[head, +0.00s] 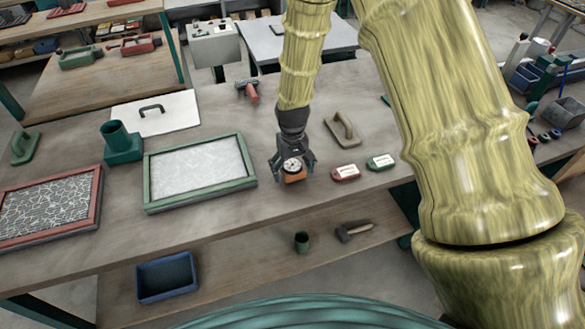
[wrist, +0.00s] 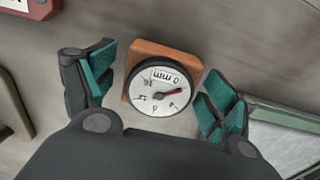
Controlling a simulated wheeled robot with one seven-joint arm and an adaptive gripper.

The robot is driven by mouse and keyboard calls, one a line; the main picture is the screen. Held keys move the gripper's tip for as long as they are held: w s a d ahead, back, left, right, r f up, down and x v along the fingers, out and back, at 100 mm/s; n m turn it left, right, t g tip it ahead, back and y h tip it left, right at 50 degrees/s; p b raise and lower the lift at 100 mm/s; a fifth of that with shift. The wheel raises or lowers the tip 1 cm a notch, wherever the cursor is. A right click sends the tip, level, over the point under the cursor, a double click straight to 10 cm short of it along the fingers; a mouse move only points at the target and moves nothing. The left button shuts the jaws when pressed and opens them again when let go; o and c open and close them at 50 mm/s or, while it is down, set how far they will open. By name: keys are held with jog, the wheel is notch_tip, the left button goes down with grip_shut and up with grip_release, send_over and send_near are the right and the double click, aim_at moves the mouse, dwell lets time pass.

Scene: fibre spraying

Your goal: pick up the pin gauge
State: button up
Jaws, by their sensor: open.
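The pin gauge is a round white dial with a dark rim and a red needle on an orange-brown block. In the head view the pin gauge (head: 292,168) stands on the workbench near its front edge. In the wrist view the pin gauge (wrist: 160,88) sits between the two fingers, with a gap on each side. My gripper (head: 293,165) is over it, pointing down, with its fingers apart. In the wrist view my gripper (wrist: 158,92) shows teal pads on both fingers. The lower part of the block is partly hidden by the dial and fingers.
A green-framed panel (head: 252,184) lies to the left on the workbench (head: 270,208). A red tag (head: 345,173) and a green tag (head: 380,162) lie to the right. A beige float (head: 343,130) is behind.

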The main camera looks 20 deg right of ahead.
jog(key=shift+f, duration=0.35)
jog(key=shift+c, duration=0.4)
jog(key=c, duration=1.2)
jog(key=shift+r, duration=0.15)
